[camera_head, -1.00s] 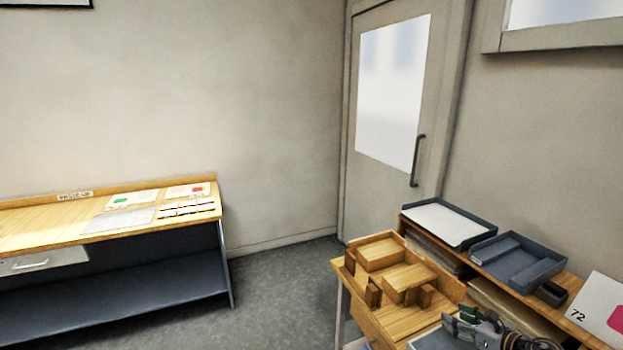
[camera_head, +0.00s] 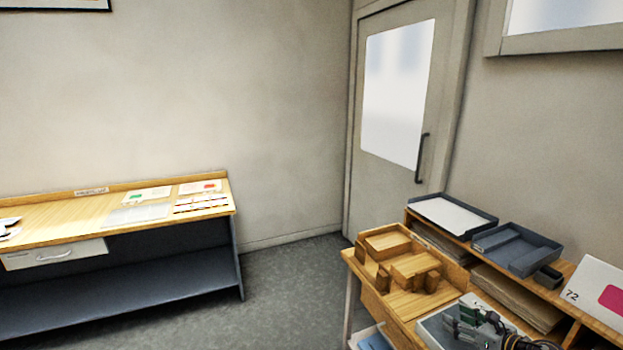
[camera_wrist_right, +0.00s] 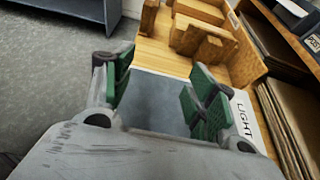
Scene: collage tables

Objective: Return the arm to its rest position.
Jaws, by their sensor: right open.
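My right gripper (camera_head: 462,318) is at the lower right of the head view, above the near part of the right table (camera_head: 400,304). In the right wrist view its green-padded fingers (camera_wrist_right: 160,97) stand apart with nothing between them. Beneath them lies a dark grey panel on a pale sheet with the printed word "LIGHT" (camera_wrist_right: 243,120). My left gripper is not in the head view.
Wooden organizer boxes (camera_head: 415,265) stand on the table just beyond the right gripper. A shelf with a white-paper tray (camera_head: 452,218), a grey tray (camera_head: 520,250) and a card marked 72 (camera_head: 598,290) runs along its right. A second table (camera_head: 60,219) stands left across open floor.

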